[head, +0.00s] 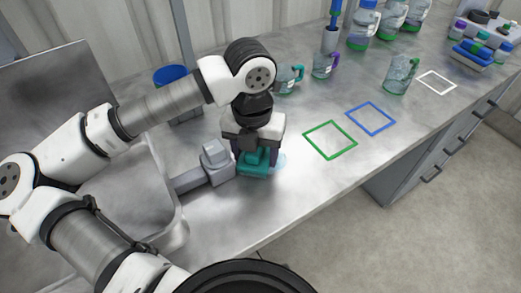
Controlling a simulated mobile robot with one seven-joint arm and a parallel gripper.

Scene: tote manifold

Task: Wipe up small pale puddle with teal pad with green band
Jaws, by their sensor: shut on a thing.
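The teal pad (253,170) with a green band is low at the counter, in the grip of my gripper (256,152). My gripper points down and is shut on the pad. The small pale puddle (279,161) shows as a faint bluish patch on the metal counter, just right of the pad. The pad and gripper hide part of the puddle, and I cannot tell how far it runs beneath them. Whether the pad presses on the counter is hard to tell.
A grey block-like fixture (212,163) stands close left of the pad, by the sink edge (172,190). Green (330,140), blue (371,118) and white (437,82) outlined squares mark the counter to the right. A jug (400,76) and several bottles stand behind.

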